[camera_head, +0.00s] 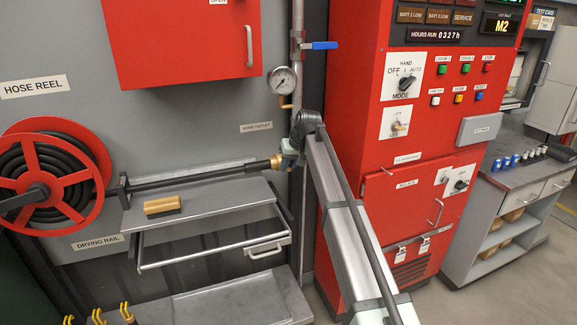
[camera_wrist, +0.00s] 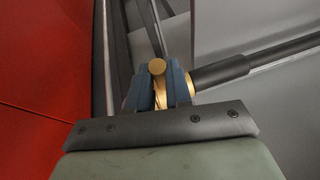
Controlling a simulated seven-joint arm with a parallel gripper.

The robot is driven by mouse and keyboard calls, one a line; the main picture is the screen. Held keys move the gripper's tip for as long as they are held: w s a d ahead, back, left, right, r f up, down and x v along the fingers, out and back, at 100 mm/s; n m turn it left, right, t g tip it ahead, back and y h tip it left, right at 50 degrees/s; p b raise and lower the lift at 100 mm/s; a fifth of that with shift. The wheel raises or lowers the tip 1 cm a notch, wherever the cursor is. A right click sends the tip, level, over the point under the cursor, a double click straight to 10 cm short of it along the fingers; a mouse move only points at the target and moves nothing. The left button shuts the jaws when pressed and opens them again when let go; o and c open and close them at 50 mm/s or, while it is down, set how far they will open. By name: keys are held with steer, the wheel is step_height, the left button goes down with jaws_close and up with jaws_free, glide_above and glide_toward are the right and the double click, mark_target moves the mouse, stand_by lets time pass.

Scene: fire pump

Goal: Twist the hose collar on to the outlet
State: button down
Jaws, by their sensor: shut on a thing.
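The brass hose collar (camera_head: 276,161) is at the right end of the black hose (camera_head: 205,178), above the right end of the grey shelf. My gripper (camera_head: 288,158) is at the collar. In the wrist view the blue fingers of my gripper (camera_wrist: 160,92) are shut on the brass collar (camera_wrist: 159,94), with a round brass end (camera_wrist: 157,67) showing between their tips. The black hose (camera_wrist: 222,72) runs off to the right there. The vertical pipe (camera_head: 297,75) stands behind, by the HOSE OUTLET label (camera_head: 256,127). The outlet's mouth and its contact with the collar cannot be made out.
A gauge (camera_head: 282,81) and a blue-handled valve (camera_head: 320,45) are on the pipe above. The red control cabinet (camera_head: 350,130) stands close right of my arm. A wooden-looking block (camera_head: 162,205) lies on the shelf (camera_head: 215,207). The hose reel (camera_head: 45,180) is at left.

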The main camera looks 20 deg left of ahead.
stand_by(0.4)
steer(key=shift+w+a+r+g+h, duration=0.25)
steer(key=shift+w+r+g+h, duration=0.1)
steer(key=shift+r+g+h, duration=0.15)
steer(key=shift+a+r+g+h, duration=0.1)
steer(key=shift+r+g+h, duration=0.35)
steer(key=shift+g+h, duration=0.15)
steer(key=c, duration=1.1)
jaws_free()
steer(key=shift+o, duration=0.2)
steer(key=shift+r, duration=0.1)
steer(key=v, duration=1.3)
steer(key=shift+r, duration=0.35)
